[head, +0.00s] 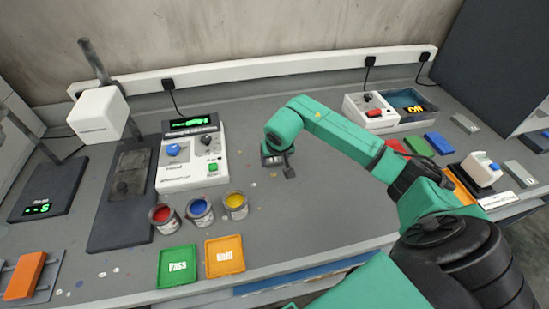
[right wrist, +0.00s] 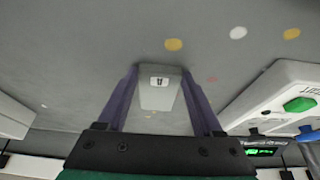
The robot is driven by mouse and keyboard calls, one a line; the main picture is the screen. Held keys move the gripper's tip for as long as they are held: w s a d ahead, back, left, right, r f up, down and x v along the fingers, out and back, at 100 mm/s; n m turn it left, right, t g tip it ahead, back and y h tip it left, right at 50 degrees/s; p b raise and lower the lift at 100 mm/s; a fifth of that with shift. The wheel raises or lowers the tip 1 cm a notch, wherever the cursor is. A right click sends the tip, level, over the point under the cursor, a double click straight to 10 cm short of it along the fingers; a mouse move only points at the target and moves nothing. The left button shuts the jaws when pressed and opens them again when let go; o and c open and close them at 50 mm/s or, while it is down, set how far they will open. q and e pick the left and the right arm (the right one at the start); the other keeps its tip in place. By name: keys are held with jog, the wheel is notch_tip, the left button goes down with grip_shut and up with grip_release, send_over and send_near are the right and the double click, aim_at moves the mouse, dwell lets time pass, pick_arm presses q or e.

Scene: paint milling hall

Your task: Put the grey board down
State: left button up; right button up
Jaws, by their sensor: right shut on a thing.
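My right gripper (head: 279,161) is low over the middle of the grey bench in the head view, at the end of my green arm. In the right wrist view its two purple fingers (right wrist: 160,88) are shut on the grey board (right wrist: 159,98), a small plain block with a white label at its far end. My left gripper is not in view.
Paint tins, including a yellow one (head: 235,205), stand left of my right gripper, with a green Pass mat (head: 177,267) and an orange Hold mat (head: 225,256) in front. A white control unit (head: 190,160) stands behind them. Coloured boards (head: 418,146) lie at right. Bench around the gripper is clear.

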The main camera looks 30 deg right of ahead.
jog(key=shift+f, duration=0.1)
jog(key=o, duration=1.5)
